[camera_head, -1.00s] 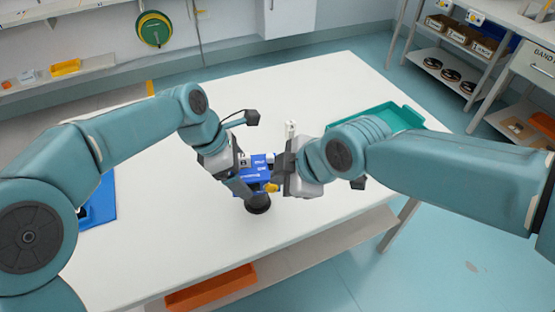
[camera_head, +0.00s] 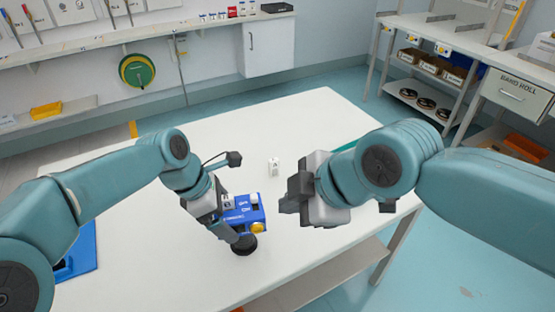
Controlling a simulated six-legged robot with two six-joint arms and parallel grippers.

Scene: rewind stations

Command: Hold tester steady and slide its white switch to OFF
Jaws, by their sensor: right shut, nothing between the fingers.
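The tester (camera_head: 243,211) is a blue box with white lettering and a yellow knob, near the middle of the white table. A small white piece at its upper right edge looks like the switch (camera_head: 254,197); its setting is too small to read. My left gripper (camera_head: 229,218) is at the tester's left side and appears shut on it, with the contact partly hidden. A dark round part shows just below the tester. My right gripper (camera_head: 291,202) is shut and empty, to the right of the tester and apart from it.
A small white block (camera_head: 274,167) stands on the table (camera_head: 310,120) behind the tester. A green tray (camera_head: 345,146) is mostly hidden behind my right arm. The table's far middle is clear.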

